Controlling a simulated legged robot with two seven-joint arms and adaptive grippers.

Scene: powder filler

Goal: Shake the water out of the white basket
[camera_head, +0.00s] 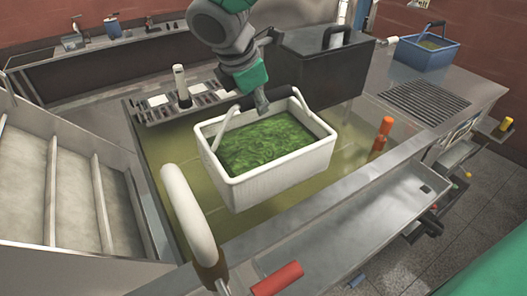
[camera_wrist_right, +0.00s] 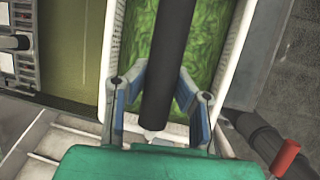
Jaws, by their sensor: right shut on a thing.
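The white basket (camera_head: 270,178) hangs over the tank of yellowish liquid (camera_head: 345,165) in the head view, roughly level, and holds green leaves (camera_head: 262,143). Its handle is up, with a dark grip. My right gripper (camera_head: 262,104) reaches down from the top and is shut on that grip. In the right wrist view the fingers (camera_wrist_right: 160,100) sit on both sides of the dark grip, with the basket (camera_wrist_right: 249,60) and leaves beyond. The basket's underside is hidden, and no falling water can be made out. My left gripper is not in view.
A dark lidded box (camera_head: 325,68) stands behind the basket. A blue basket (camera_head: 427,52) sits on the back-right counter beside a drain grate (camera_head: 424,101). A thick white curved pipe (camera_head: 190,213) rises in front left. An orange-topped post (camera_head: 382,135) stands at the tank's right.

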